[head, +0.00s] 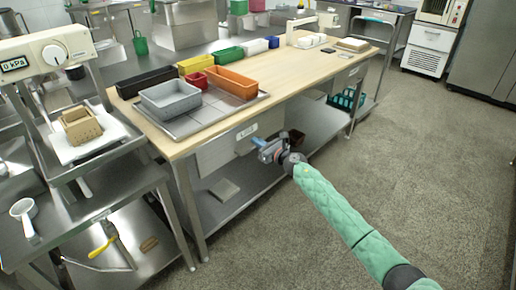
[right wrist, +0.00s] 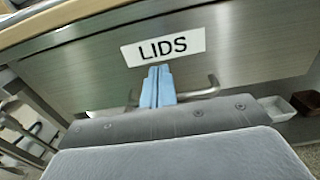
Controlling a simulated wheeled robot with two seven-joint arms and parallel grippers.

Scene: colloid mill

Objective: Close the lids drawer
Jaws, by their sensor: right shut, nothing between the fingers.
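The lids drawer (head: 222,150) is a grey metal front under the near edge of the wooden-topped table. It carries a white LIDS label (head: 246,131), which is large in the right wrist view (right wrist: 163,47). A bar handle (right wrist: 212,88) runs below the label, its middle hidden behind my fingers. My right gripper (head: 258,142) is at the drawer front, its blue fingers (right wrist: 157,75) shut and empty, just under the label at the handle. I cannot tell whether they touch, or whether the drawer stands slightly out. My left gripper is not in view.
The wooden table (head: 308,68) holds a grey bin (head: 171,99), several coloured bins and a metal tray (head: 218,117). A lower shelf (head: 232,197) runs beneath the drawer. The floor (head: 425,150) to the right is open.

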